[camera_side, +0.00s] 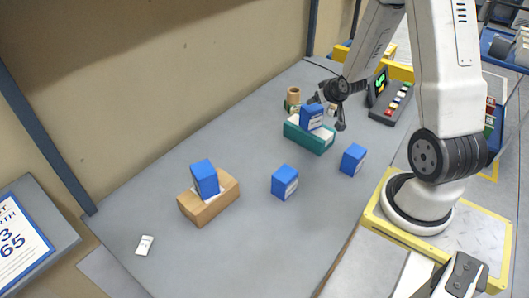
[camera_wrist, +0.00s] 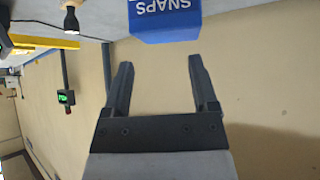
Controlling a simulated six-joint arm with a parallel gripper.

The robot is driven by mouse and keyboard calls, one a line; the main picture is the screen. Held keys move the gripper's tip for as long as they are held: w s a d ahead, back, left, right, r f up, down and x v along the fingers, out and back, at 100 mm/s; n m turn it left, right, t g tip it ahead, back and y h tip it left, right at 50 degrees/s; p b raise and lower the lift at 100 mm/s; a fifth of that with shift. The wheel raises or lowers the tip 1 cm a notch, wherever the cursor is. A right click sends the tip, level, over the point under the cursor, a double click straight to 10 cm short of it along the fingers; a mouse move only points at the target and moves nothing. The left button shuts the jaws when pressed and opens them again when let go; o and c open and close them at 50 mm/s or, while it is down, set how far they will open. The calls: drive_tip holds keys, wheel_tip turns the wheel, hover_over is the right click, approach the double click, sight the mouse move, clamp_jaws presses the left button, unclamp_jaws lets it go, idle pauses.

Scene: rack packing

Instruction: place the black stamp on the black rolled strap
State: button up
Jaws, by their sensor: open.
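I cannot pick out a clear black stamp or black rolled strap. In the side view a tan cylinder (camera_side: 293,94) stands on or against a small dark item (camera_side: 291,107) behind the teal box. A tan piece with a black end (camera_wrist: 71,16) shows at the top left of the wrist view. My gripper (camera_wrist: 160,62) is open with nothing between its fingers. A blue box (camera_wrist: 165,20) marked SNAPS lies just beyond the fingertips. In the side view my gripper (camera_side: 328,106) is beside a blue box (camera_side: 311,116) on the teal box, partly hiding it.
The teal box (camera_side: 309,139) stands near the back of the grey table (camera_side: 240,235). Two blue boxes (camera_side: 285,182) (camera_side: 353,160) stand in front. Another blue box (camera_side: 204,178) sits on a cardboard box (camera_side: 208,207). A white packet (camera_side: 144,245) lies left. A control panel (camera_side: 390,98) stands right.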

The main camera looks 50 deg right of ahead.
drive_tip(key=s+a+r+n+g+y, duration=0.1)
drive_tip(key=s+a+n, duration=0.1)
drive_tip(key=a, duration=0.7)
drive_tip(key=s+a+r+n+g+y, duration=0.1)
drive_tip(key=s+a+r+g+y, duration=0.1)
drive_tip(key=a, duration=0.6)
drive_tip(key=s+a+r+n+g+y, duration=0.1)
drive_tip(key=s+a+r+n+g, duration=0.1)
drive_tip(key=a, duration=0.7)
drive_tip(key=shift+s+a+r+n+y, duration=0.15)
drive_tip(key=shift+s+a+n+y, duration=0.15)
drive_tip(key=shift+a, duration=0.05)
